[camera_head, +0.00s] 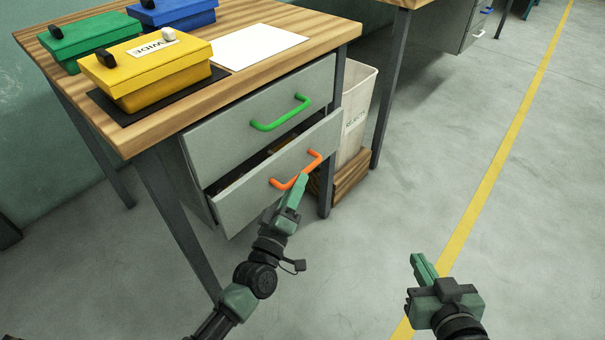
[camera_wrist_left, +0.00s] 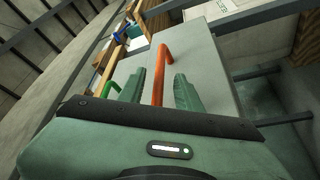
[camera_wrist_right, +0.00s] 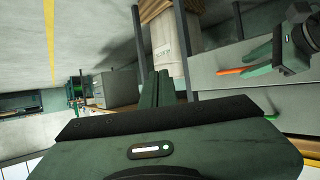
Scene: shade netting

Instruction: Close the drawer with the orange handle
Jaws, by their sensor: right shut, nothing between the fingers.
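The lower grey drawer (camera_head: 243,203) with the orange handle (camera_head: 314,162) is partly pulled out of the workbench, with a dark gap showing above its front. My left gripper (camera_head: 302,178) is at the right part of the orange handle. In the left wrist view the handle (camera_wrist_left: 160,60) lies between the two parted fingers (camera_wrist_left: 160,90), with space visible on both sides. My right gripper (camera_head: 418,264) is shut and empty, over the open floor right of the bench. In the right wrist view its fingers (camera_wrist_right: 157,88) are together.
The upper drawer with the green handle (camera_head: 282,114) looks shut. Yellow (camera_head: 150,75), green (camera_head: 85,38) and blue (camera_head: 175,12) boxes and a white sheet (camera_head: 259,46) lie on the bench top. A rejects bin (camera_head: 354,105) stands right of the drawers.

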